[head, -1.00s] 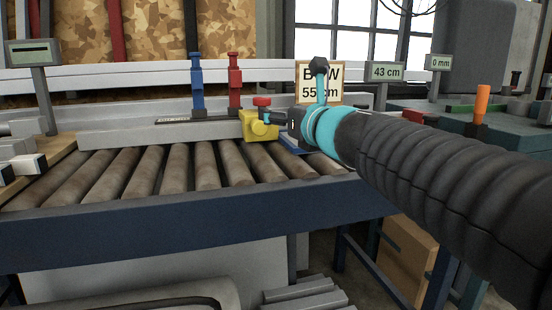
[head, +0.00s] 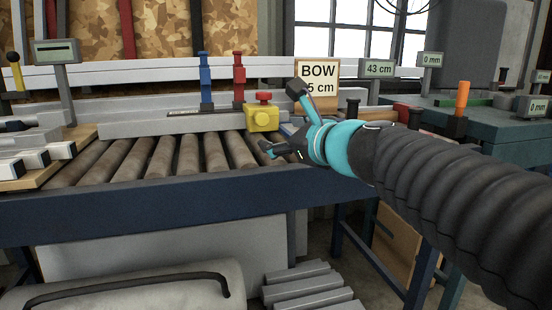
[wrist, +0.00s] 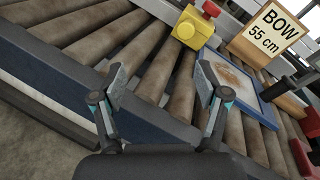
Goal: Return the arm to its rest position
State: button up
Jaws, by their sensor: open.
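My gripper (head: 276,150) is at the end of my arm, over the front part of the roller conveyor (head: 188,157) in the head view. In the wrist view my gripper (wrist: 160,85) has its two fingers spread wide with nothing between them. Rollers (wrist: 150,65) show beyond and between the fingers. The yellow box with a red button (head: 263,115) stands at the back of the rollers, apart from my gripper; it also shows at the top of the wrist view (wrist: 193,27).
A BOW 55 cm sign (head: 318,78) stands behind my gripper. A blue-framed panel (wrist: 243,85) lies near the right finger. Blue (head: 205,80) and red (head: 238,80) stops stand on the back rail. A dark blue beam (head: 150,205) edges the conveyor front. Grey bars (head: 305,285) lie below.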

jog(key=s+d+f+n+g+h+p, duration=0.1)
jog(key=s+d+f+n+g+h, duration=0.2)
jog(key=s+f+n, duration=0.4)
jog(key=s+d+f+n+g+h+p, duration=0.2)
jog(key=s+d+f+n, duration=0.4)
jog(key=s+f+n, duration=0.2)
jog(key=s+d+f+n+g+h+p, duration=0.2)
jog(key=s+d+f+n+g+h, duration=0.1)
jog(key=s+d+f+n, duration=0.2)
jog(key=s+f+n, duration=0.2)
jog(key=s+n, duration=0.1)
jog(key=n, duration=0.1)
jog(key=shift+s+d+f+g+h, duration=0.15)
jog(key=shift+d+f+g+h, duration=0.1)
jog(key=shift+f+g+h, duration=0.05)
